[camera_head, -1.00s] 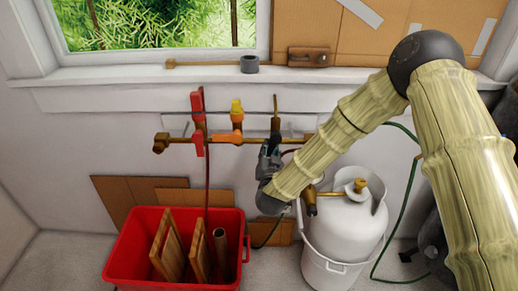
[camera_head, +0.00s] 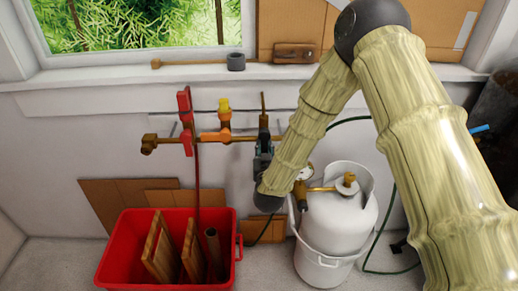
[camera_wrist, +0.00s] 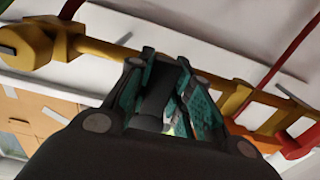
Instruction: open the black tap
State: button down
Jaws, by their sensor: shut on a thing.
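The black tap (camera_head: 263,122) is at the right of a brass pipe (camera_head: 150,144) on the wall, with a thin brass stem upright above it. My gripper (camera_head: 264,146) reaches it from below and is shut on it. In the wrist view the teal-padded fingers of my gripper (camera_wrist: 165,98) close around the dark body of the black tap (camera_wrist: 152,108). The fingers hide part of the tap, so I cannot tell whether its valve is open.
A red tap (camera_head: 186,122) and a yellow-topped orange tap (camera_head: 224,118) sit left on the same pipe. A red crate (camera_head: 132,235) with boards stands below. A white gas cylinder (camera_head: 343,215) in a bucket stands right, close under my arm. A green hose runs behind.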

jog(key=shift+w+d+r, duration=0.1)
jog(key=shift+r, duration=0.15)
jog(key=c, duration=1.3)
grip_release()
jog(key=shift+r, duration=0.1)
jog(key=shift+o, duration=0.2)
jog(key=shift+f, duration=0.2)
jog(key=s, duration=1.2)
jog(key=shift+d, duration=0.2)
jog(key=shift+s, duration=0.1)
